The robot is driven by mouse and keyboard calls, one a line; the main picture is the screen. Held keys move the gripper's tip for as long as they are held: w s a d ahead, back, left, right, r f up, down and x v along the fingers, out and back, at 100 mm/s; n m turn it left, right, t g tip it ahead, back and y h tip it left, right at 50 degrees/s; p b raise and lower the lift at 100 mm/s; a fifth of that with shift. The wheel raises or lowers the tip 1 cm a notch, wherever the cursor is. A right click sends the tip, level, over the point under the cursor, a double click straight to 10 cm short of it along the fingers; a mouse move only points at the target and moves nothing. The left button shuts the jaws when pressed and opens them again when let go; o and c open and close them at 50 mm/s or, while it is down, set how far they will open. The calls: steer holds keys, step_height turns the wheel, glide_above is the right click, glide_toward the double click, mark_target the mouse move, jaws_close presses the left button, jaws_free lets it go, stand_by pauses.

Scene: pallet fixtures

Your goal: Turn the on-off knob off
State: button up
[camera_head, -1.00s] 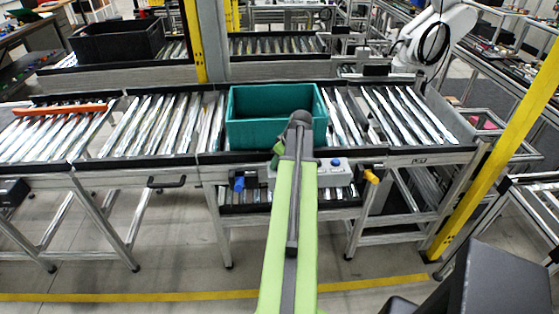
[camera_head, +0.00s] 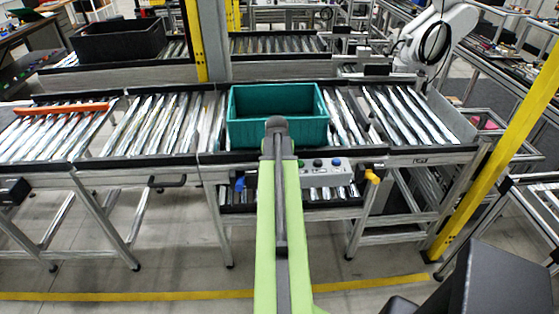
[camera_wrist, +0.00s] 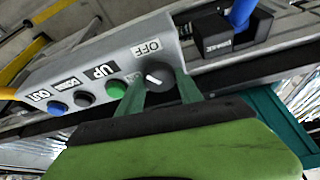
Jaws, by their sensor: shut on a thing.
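A grey control box (camera_wrist: 95,65) with a black knob (camera_wrist: 157,76) shows in the wrist view. The knob carries a white mark. An OFF label sits above it, and a partly hidden label lies to its left beside my finger. My gripper (camera_wrist: 160,80) has its two green fingers on either side of the knob and is shut on it. The mark's exact direction is hard to tell. In the head view the control box (camera_head: 325,174) hangs on the conveyor's front, and my arm hides the knob and fingertips.
A green button (camera_wrist: 116,90), a black button (camera_wrist: 85,99) and a blue button (camera_wrist: 57,108) line the box beside the knob. A blue handle (camera_wrist: 241,14) stands close to the box's right. A teal crate (camera_head: 280,132) rests on the conveyor rollers above.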

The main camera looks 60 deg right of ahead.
steer(key=m, duration=0.2)
steer(key=m+g, duration=0.1)
steer(key=m, duration=0.1)
steer(key=m+g, duration=0.1)
steer(key=m, duration=0.1)
steer(key=shift+w+a+f, duration=0.1)
steer(key=shift+w+a, duration=0.1)
steer(key=shift+w, duration=0.05)
steer(key=shift+m, duration=0.3)
steer(key=o, duration=1.4)
steer(key=shift+g, duration=0.3)
steer(key=shift+c, duration=0.2)
steer(key=shift+r, duration=0.2)
